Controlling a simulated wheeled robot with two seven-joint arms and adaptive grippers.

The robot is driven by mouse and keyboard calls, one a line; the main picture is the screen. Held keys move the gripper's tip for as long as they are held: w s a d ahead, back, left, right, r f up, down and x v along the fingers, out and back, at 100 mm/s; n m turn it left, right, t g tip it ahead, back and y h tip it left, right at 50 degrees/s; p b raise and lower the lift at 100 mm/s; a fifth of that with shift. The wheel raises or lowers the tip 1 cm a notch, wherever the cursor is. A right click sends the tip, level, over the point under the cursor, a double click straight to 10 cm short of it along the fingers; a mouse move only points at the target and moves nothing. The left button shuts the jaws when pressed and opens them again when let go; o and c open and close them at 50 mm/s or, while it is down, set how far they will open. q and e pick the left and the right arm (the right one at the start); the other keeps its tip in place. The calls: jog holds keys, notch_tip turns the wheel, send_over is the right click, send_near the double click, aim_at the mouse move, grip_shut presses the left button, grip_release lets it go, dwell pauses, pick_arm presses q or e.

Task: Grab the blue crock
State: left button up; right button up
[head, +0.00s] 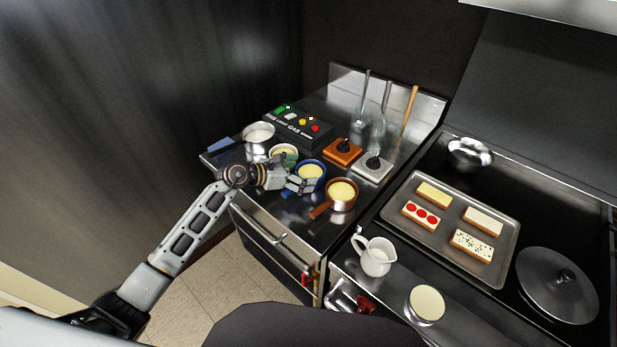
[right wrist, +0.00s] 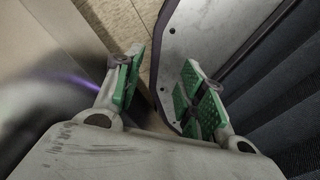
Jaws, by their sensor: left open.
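The blue crock (head: 311,172) stands on the steel counter in the head view, filled with something pale yellow. My left gripper (head: 294,173) is open at its left side, with one finger toward the crock's near side and the other toward its back left. The near finger hides part of the crock's front, and I cannot tell whether it touches. My right gripper (right wrist: 162,88) is open and empty in the right wrist view, away from the crock.
A brown pan (head: 342,194) stands close right of the crock. A cream bowl (head: 284,150) and a steel pot (head: 258,137) are behind left. An orange block (head: 342,151) is behind. A white jug (head: 376,257) and a tray (head: 402,233) are to the right.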

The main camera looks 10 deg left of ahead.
aim_at(303, 177)
dwell(0.5)
pick_arm(q)
jog(key=c, duration=1.4)
jog(key=shift+c, duration=0.3)
jog(key=shift+w, duration=0.1)
jog(key=shift+r, duration=0.6)
grip_shut()
notch_tip(303, 177, up, 17)
jog(key=b, duration=0.1)
jog(key=shift+b, duration=0.4)
